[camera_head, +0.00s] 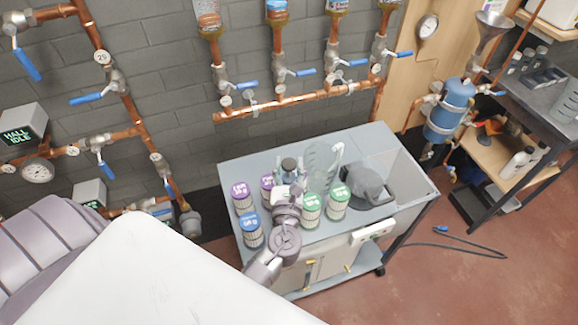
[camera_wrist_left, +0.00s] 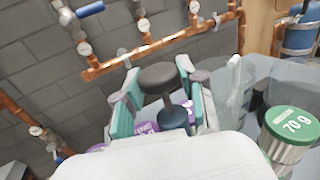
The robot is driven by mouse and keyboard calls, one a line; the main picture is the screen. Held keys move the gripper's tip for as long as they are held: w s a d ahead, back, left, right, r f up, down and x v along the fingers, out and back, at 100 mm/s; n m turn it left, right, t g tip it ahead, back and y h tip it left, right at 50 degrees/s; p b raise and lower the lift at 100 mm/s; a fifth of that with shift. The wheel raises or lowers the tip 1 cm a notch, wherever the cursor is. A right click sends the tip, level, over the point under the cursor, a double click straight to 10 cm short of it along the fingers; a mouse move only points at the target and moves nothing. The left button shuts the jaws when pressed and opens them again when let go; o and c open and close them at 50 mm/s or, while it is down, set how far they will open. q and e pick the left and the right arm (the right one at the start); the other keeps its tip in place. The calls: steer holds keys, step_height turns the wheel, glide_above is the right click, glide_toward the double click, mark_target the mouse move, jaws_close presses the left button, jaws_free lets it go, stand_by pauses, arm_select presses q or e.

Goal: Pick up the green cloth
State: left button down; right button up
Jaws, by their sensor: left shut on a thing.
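I cannot make out a green cloth in either view. My left gripper (camera_head: 289,178) is over the grey cart, among the canisters. In the left wrist view its teal-padded fingers (camera_wrist_left: 160,102) stand on either side of a dark round-topped thing (camera_wrist_left: 160,77) with a narrow neck and a blue-grey lower part. The gripper is shut on this thing, which also shows in the head view (camera_head: 289,163). Its lower end is hidden, so I cannot tell whether it touches the cart top. My right gripper is not in view.
The grey cart (camera_head: 345,143) bears green-lidded canisters (camera_head: 311,204), purple-lidded canisters (camera_head: 241,190), a blue-lidded canister (camera_head: 252,232), a clear jug (camera_head: 320,162) and a dark grey rounded thing (camera_head: 367,184). Copper pipes (camera_head: 290,106) run along the wall behind. A cable (camera_head: 455,246) lies on the floor.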

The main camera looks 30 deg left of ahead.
arm_select(q)
steer(key=c, duration=0.7)
jaws_free()
steer(key=shift+f, duration=0.1)
